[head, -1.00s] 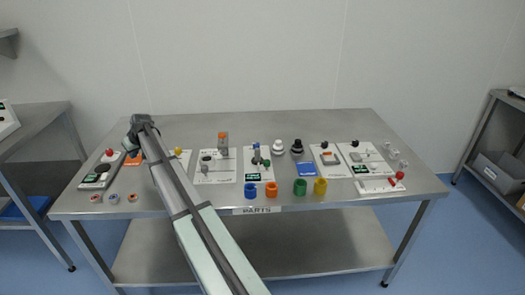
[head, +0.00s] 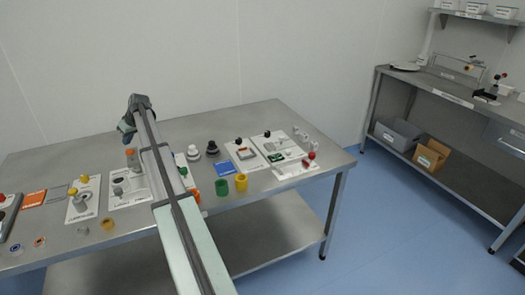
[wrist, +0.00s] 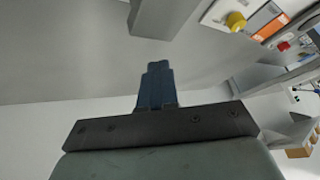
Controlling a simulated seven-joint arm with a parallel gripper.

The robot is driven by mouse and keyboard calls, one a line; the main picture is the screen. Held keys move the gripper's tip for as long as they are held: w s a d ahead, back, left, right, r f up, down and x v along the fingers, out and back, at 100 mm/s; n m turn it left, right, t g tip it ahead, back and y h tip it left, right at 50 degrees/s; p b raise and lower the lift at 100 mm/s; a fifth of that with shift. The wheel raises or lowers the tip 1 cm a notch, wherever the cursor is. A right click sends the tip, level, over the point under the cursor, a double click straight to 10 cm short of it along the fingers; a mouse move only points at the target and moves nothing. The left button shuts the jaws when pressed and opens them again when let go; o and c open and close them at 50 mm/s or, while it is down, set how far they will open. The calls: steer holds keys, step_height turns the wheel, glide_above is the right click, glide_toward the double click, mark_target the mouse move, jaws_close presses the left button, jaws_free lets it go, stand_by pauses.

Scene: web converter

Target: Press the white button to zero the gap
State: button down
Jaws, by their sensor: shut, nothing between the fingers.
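My gripper (head: 126,132) is above the back part of the steel table (head: 240,118), appearing just above an orange-topped post (head: 130,156). In the wrist view its blue fingers (wrist: 157,68) are together and hold nothing. Several small white-plated devices stand along the table, among them one with a yellow knob (head: 84,181) and two with black knobs at the right (head: 239,142). A round white-topped piece (head: 193,152) stands beside a black one (head: 212,147). I cannot tell any white button apart at this size. My arm hides part of the middle of the row.
A green cup (head: 222,188) and a yellow cup (head: 241,182) stand at the front edge. A blue plate (head: 228,168) lies behind them. A second bench (head: 450,85) stands at the right. The table's back strip is clear.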

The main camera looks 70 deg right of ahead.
steer(key=s+d+r+m, duration=0.1)
steer(key=s+d+m, duration=0.1)
steer(key=s+d, duration=1)
steer(key=m+t+h, duration=0.2)
steer(key=m, duration=0.5)
glide_above(290, 151)
steer(key=shift+d+f, duration=0.1)
steer(key=shift+d, duration=0.05)
steer(key=shift+f, duration=0.15)
steer(key=shift+f, duration=4.25)
steer(key=shift+f, duration=0.15)
steer(key=shift+f, duration=0.3)
